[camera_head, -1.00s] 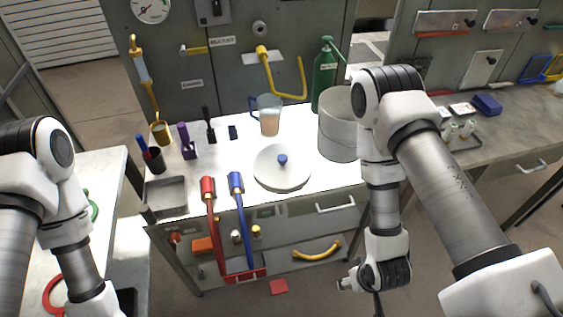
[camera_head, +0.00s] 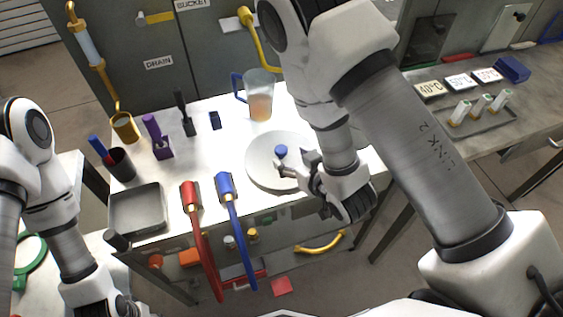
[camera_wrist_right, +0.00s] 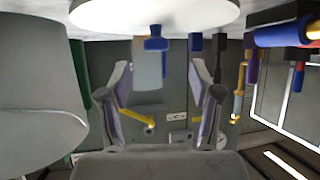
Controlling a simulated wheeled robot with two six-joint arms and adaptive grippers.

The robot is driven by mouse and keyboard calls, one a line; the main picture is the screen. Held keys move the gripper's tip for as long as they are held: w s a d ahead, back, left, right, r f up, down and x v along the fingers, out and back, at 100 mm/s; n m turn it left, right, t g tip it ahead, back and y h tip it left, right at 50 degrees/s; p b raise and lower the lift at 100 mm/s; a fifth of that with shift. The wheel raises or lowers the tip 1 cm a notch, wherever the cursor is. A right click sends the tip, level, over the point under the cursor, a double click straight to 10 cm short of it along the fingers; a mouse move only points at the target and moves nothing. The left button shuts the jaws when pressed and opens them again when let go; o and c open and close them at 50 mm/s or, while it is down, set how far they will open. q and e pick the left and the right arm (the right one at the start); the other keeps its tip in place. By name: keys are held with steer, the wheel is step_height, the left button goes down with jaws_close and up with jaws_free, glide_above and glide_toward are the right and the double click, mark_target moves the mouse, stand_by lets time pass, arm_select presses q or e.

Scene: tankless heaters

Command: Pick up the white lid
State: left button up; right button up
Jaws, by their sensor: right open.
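The white lid (camera_head: 262,172) lies flat on the white table, with a blue knob (camera_head: 281,151) at its centre. In the right wrist view the picture is upside down; the lid (camera_wrist_right: 155,12) is at the top and its knob (camera_wrist_right: 155,40) hangs between the finger directions. My right gripper (camera_head: 295,164) is open and empty, just right of the knob and over the lid's right part, which it and my arm partly hide. Its two fingers (camera_wrist_right: 163,90) are spread in the wrist view. My left gripper (camera_head: 125,308) is barely visible at the bottom left edge.
The white pot (camera_wrist_right: 38,110) shows close by in the wrist view; my right arm hides it in the head view. A measuring jug (camera_head: 260,100) stands behind the lid. Red (camera_head: 202,240) and blue (camera_head: 236,225) handled tools lie at the front edge. A grey tray (camera_head: 137,210) sits left.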

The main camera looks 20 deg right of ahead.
mark_target(282, 150)
steer(key=shift+b+x, duration=0.6)
steer(key=shift+x, duration=0.6)
steer(key=x, duration=0.2)
steer(key=p+x, duration=0.1)
steer(key=x, duration=0.1)
steer(key=shift+w+d, duration=0.2)
steer(key=shift+w, duration=0.05)
steer(key=shift+w+a+f, duration=0.1)
steer(key=shift+w+f, duration=0.1)
arm_select(q)
steer(key=shift+w+f, duration=0.25)
steer(key=shift+f, duration=0.75)
arm_select(e)
steer(key=shift+s, duration=0.1)
jaws_close()
